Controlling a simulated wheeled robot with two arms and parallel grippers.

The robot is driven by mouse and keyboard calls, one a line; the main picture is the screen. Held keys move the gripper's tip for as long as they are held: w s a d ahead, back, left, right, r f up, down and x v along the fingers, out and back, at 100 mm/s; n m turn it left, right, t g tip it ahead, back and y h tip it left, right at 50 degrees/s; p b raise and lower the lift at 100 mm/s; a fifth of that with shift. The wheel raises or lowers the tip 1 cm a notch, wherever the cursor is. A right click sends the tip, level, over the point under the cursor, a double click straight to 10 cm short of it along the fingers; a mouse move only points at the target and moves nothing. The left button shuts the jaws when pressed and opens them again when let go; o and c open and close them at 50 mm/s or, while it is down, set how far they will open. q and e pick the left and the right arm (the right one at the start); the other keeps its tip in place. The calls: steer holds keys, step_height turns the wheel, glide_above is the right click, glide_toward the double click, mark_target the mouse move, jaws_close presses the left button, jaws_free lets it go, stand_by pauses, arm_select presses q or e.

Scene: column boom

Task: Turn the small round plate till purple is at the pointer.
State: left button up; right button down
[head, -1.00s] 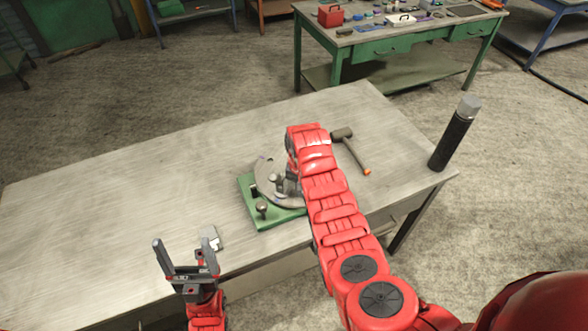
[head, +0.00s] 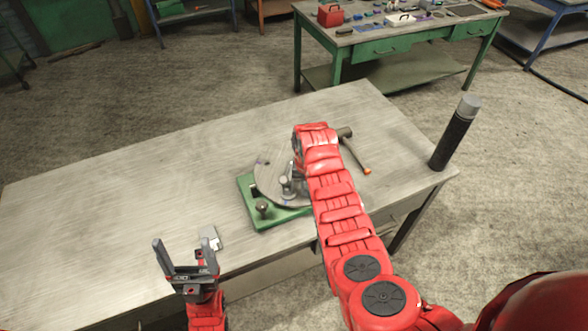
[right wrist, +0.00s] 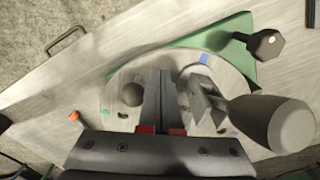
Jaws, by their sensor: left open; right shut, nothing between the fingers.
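The small round grey plate (head: 266,182) lies on a green base (head: 247,190) on the table. My right gripper (right wrist: 158,75) is shut and empty over the plate, between a dark round knob (right wrist: 131,94) and a grey upright handle (right wrist: 278,123). My right arm hides part of the plate in the head view. My left gripper (head: 181,245) is open and empty near the table's front edge.
A dark knob (head: 263,208) stands on the base's front corner. A hammer (head: 354,152) lies behind my right arm. A black cylinder with a grey top (head: 455,137) stands at the table's right corner. A small pale block (head: 214,238) lies by my left gripper. The table's left is clear.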

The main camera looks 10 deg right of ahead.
steer(key=shift+w+d+b, duration=0.2)
steer(key=shift+d+b, duration=0.2)
steer(key=shift+d, duration=0.45)
steer(key=shift+d, duration=0.1)
steer(key=shift+w+d+f+b, duration=0.1)
steer(key=shift+w+d+b, duration=0.1)
steer(key=shift+d+b, duration=0.35)
steer(key=shift+w+d, duration=0.1)
steer(key=shift+d, duration=0.1)
